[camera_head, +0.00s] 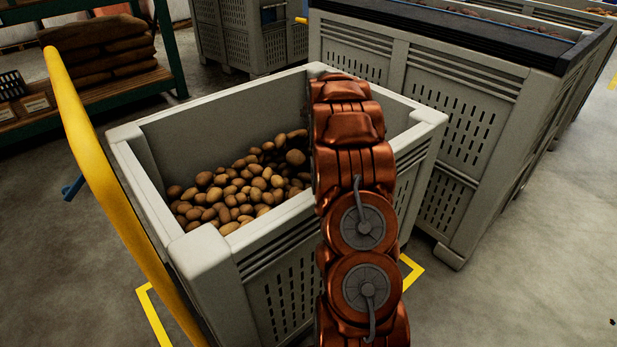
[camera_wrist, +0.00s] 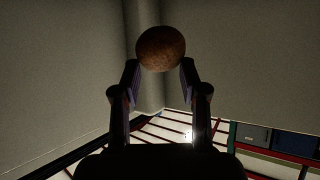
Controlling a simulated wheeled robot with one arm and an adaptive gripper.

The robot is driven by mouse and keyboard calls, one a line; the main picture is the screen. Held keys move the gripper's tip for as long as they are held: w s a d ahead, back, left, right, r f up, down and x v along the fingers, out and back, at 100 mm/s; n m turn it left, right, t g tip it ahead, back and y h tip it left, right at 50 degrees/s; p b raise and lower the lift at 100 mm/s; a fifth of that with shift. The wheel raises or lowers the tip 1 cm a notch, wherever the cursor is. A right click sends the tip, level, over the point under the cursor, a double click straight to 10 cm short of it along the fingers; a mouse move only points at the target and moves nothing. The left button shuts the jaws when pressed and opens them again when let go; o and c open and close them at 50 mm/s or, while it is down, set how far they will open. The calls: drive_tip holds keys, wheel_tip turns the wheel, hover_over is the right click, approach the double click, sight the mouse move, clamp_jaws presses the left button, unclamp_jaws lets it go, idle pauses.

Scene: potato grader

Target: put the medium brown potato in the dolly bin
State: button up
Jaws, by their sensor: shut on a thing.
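A brown potato (camera_wrist: 161,47) is held between the fingertips of my gripper (camera_wrist: 160,66) in the wrist view. The fingers sit on either side of it, and pale walls meeting in a corner show behind it. The dolly bin (camera_head: 205,250) is the grey slotted bin in the middle of the head view, with a heap of brown potatoes (camera_head: 245,188) inside. My copper-coloured arm stands in front of the bin's right part. It hides my gripper and the held potato in the head view, so their height over the heap cannot be told there.
A yellow bar (camera_head: 100,165) rises along the bin's left side. A larger grey bin (camera_head: 440,90) with a dark rim stands close behind on the right. A green rack (camera_head: 165,50) with sacks (camera_head: 105,45) is at the back left. The floor at right is clear.

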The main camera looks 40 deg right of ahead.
wheel_tip(320, 180, down, 3)
drive_tip(key=shift+f+b, duration=0.15)
drive_tip(key=shift+b, duration=0.8)
wheel_tip(320, 180, down, 9)
drive_tip(key=b, duration=0.4)
drive_tip(key=o, duration=1.2)
drive_tip(key=shift+p+v, duration=1.05)
drive_tip(key=shift+v, duration=2.7)
